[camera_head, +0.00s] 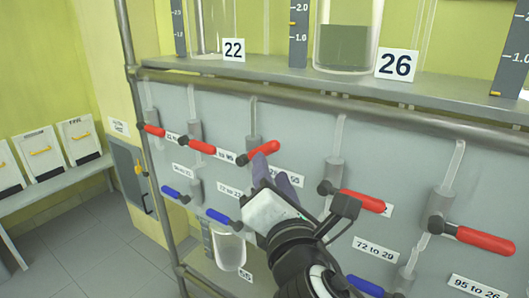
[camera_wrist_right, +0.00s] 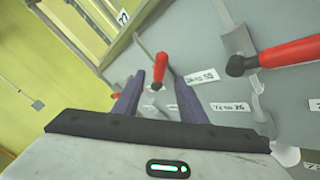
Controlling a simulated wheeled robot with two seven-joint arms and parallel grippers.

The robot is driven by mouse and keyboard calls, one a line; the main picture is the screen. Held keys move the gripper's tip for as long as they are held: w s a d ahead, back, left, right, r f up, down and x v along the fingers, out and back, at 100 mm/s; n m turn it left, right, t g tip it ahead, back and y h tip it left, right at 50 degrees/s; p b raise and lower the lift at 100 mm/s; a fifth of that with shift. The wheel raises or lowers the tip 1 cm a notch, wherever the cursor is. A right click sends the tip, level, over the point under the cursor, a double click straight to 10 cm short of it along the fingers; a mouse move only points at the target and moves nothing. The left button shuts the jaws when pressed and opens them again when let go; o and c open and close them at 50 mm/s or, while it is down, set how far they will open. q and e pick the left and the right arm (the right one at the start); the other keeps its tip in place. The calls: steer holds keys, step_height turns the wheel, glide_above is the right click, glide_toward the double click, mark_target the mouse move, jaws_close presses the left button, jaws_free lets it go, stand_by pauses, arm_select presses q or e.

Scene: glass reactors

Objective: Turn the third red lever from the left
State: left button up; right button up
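The third red lever from the left (camera_head: 264,151) is on the grey panel. Its handle slopes up to the right, while the other red levers slope down to the right. My right gripper (camera_head: 274,172) is just below and in front of it, with its purple fingers apart. In the right wrist view, the red handle (camera_wrist_right: 160,66) shows between and just beyond the open fingertips (camera_wrist_right: 158,82), with a gap on each side. I cannot tell whether a finger touches it. My left gripper is not in view.
Neighbouring red levers are on the left (camera_head: 201,147) and right (camera_head: 362,200). Blue levers (camera_head: 218,216) sit in a lower row. A metal rail (camera_head: 330,104) and a shelf with glass vessels (camera_head: 345,45) are above. Open floor (camera_head: 95,245) lies at left.

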mark_target(266, 153)
steer(key=w, duration=0.6)
steer(key=w+a, duration=0.1)
steer(key=w, duration=0.2)
steer(key=shift+w+p, duration=0.35)
steer(key=shift+p, duration=0.05)
jaws_close()
